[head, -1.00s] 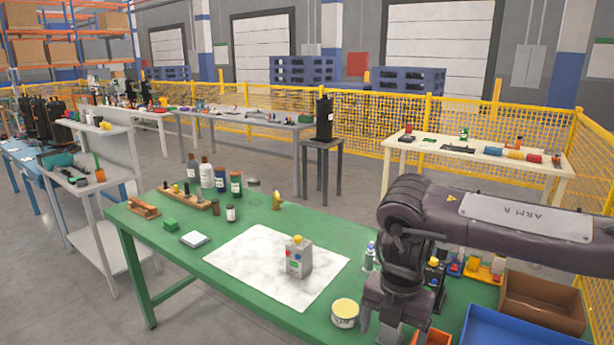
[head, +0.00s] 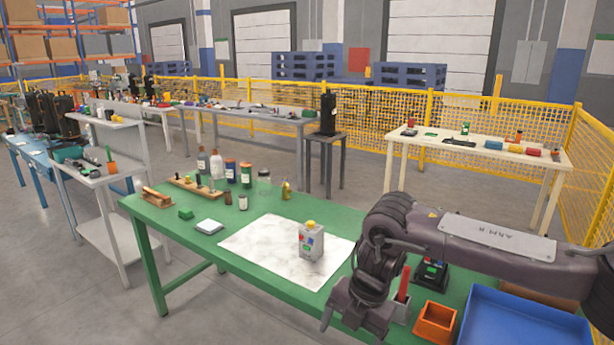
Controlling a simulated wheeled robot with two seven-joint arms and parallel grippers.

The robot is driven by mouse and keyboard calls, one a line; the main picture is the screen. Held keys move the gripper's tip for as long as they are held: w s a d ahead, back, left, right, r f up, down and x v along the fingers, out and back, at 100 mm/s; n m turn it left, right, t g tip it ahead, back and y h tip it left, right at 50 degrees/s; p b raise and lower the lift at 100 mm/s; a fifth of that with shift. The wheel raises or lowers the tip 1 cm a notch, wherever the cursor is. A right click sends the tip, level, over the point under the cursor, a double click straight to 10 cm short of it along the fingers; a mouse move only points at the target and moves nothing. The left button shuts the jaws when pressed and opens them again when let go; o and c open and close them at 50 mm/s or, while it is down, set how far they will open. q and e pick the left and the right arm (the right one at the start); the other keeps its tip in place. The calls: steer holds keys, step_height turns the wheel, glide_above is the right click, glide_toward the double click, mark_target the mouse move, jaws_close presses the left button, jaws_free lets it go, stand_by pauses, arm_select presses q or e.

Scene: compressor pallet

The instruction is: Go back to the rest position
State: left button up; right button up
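My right arm reaches in from the right over the green table (head: 260,278). Its wrist end hangs down near the bottom of the view, right of the white marbled mat. My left arm and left gripper are not in view. A grey box with a yellow button (head: 311,241) stands upright on the mat (head: 262,250), apart from my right arm.
Bottles (head: 216,164), small blocks and a wooden rack (head: 195,188) line the table's far side. A blue tray (head: 520,325), an orange bin (head: 435,321) and a black-and-red item (head: 431,268) lie close by or under my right arm. A grey shelf cart (head: 95,190) stands left.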

steer(key=w+a+f+m+t+y, duration=0.1)
steer(key=w+a+f+m+y, duration=0.2)
steer(key=a+f, duration=0.4)
steer(key=w+a+f+m+t+y, duration=0.1)
steer(key=a+f+m+y, duration=0.2)
steer(key=a+f+y, duration=0.4)
steer(key=s+d+f+m+t+h, duration=0.1)
steer(key=d+f+m+t+h, duration=0.15)
steer(key=f+m, duration=0.45)
steer(key=s+d+f+m+t+h, duration=0.2)
steer(key=d+f+m, duration=0.15)
steer(key=f, duration=0.75)
steer(key=s+d+f+m+g+h, duration=0.1)
steer(key=s+d+f+m+h, duration=0.15)
steer(key=s+d+f, duration=0.6)
steer(key=s+d+f+m+g+h, duration=0.15)
steer(key=s+d+f+m, duration=0.3)
steer(key=s+f, duration=0.65)
steer(key=s+d+f+m+g+h, duration=0.1)
steer(key=s+d+f, duration=0.1)
steer(key=s, duration=0.6)
steer(key=s+d+f+m+g+h, duration=0.1)
steer(key=s+d+f, duration=0.2)
steer(key=s, duration=0.5)
steer(key=s+d+f+m+g+h, duration=0.1)
steer(key=s+d+f+h, duration=0.1)
steer(key=s+d, duration=0.3)
steer(key=s, duration=0.4)
steer(key=shift+f, duration=0.3)
